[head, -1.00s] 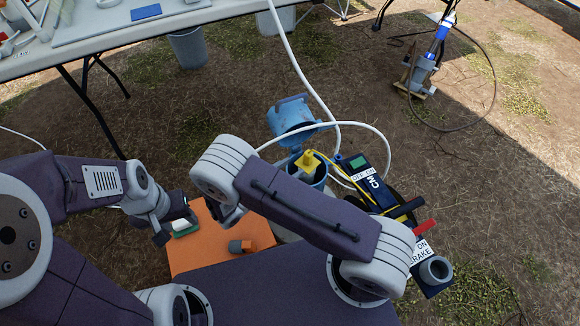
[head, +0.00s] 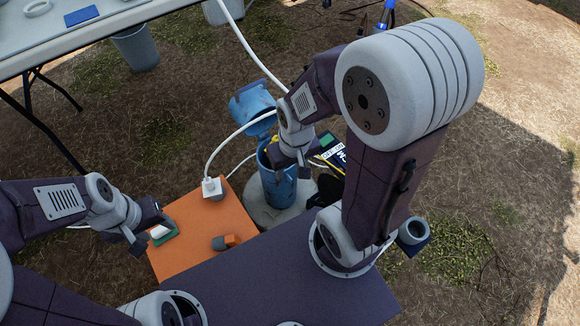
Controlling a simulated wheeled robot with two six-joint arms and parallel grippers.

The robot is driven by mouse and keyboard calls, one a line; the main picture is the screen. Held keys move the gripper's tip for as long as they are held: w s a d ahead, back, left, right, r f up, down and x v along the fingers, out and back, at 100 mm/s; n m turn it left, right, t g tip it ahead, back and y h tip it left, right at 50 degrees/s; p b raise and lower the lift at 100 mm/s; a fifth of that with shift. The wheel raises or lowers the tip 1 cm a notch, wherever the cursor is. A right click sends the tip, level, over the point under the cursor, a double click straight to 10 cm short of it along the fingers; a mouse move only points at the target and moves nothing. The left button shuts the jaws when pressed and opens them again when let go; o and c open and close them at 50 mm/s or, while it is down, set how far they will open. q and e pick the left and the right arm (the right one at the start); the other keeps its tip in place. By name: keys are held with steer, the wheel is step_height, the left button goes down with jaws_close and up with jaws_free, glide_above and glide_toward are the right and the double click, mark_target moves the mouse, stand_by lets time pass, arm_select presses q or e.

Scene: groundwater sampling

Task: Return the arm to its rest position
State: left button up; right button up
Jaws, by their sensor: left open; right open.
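My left gripper (head: 150,228) is at the left edge of the orange board (head: 180,262), close to a small green and white item (head: 163,234). It is open. My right arm reaches up and bends over to the blue well casing (head: 278,185). My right gripper (head: 292,165) is open, pointing down at the casing's top, and its fingers are partly hidden by the wrist. I cannot tell whether it touches the casing. A bit of yellow (head: 275,140) shows behind it. The blue lid (head: 252,104) stands open behind the casing.
A white hose ends in a white fitting (head: 212,188) over the orange board. A grey and orange piece (head: 226,242) lies on it. A dark box with a green screen (head: 328,142) is partly hidden behind my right arm. A table (head: 110,25) stands upper left.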

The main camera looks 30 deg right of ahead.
step_height(320, 180, up, 37)
steer(key=p, duration=3.6)
steer(key=shift+p, duration=0.4)
